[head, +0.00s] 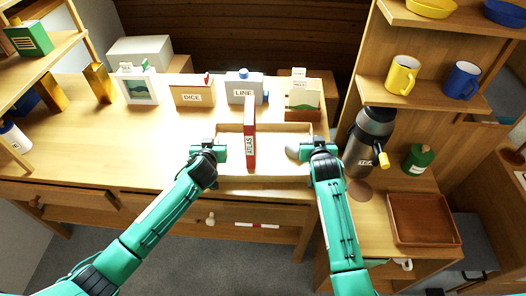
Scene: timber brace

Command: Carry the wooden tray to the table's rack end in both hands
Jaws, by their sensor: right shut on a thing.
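The light wooden tray (279,128) lies at the table's front right part. A red book marked ATLAS (250,135) stands upright in it. A small pale rounded thing (291,152) shows in the tray's right part; I cannot tell what it is. My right gripper (308,151) is shut on the tray's right side. My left gripper (221,148) is at the tray's left side; whether its jaws are closed on the wall is not clear.
Behind the tray stand a DICE box (192,93), a LINE box (240,87) and a card holder (303,98). A picture frame (138,86) stands farther left. A dark flask (366,140) and a brown tray (422,218) are at right. The table's left-middle is clear.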

